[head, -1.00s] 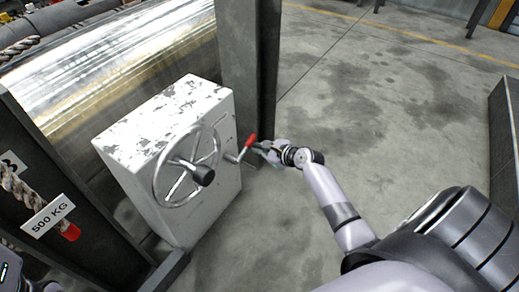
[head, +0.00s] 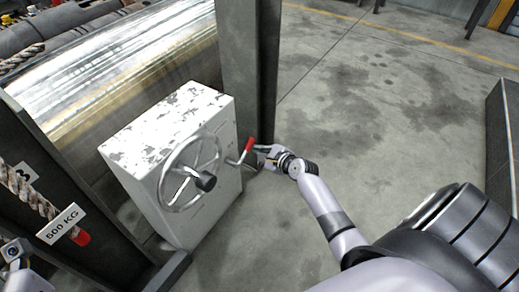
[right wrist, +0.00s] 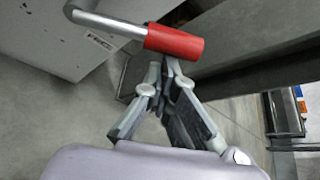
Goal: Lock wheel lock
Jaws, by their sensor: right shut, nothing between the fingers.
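The wheel lock is a bent metal lever with a red grip (head: 249,145) on the right side of the white box, beside the spoked handwheel (head: 190,172). In the right wrist view the red grip (right wrist: 175,42) lies across the top, just beyond the fingertips. My right gripper (head: 262,149) is shut and empty beside the grip; in the wrist view its fingertips (right wrist: 165,66) come together just below the grip. Whether they touch it I cannot tell. A grey part at the lower left edge of the head view seems to be of my left arm; its fingers cannot be made out.
The worn white box (head: 166,125) stands before a large shiny barrel (head: 120,65). A dark steel post (head: 247,70) rises behind the lever. A rope with a 500 KG tag (head: 62,222) hangs at left. Concrete floor to the right is open.

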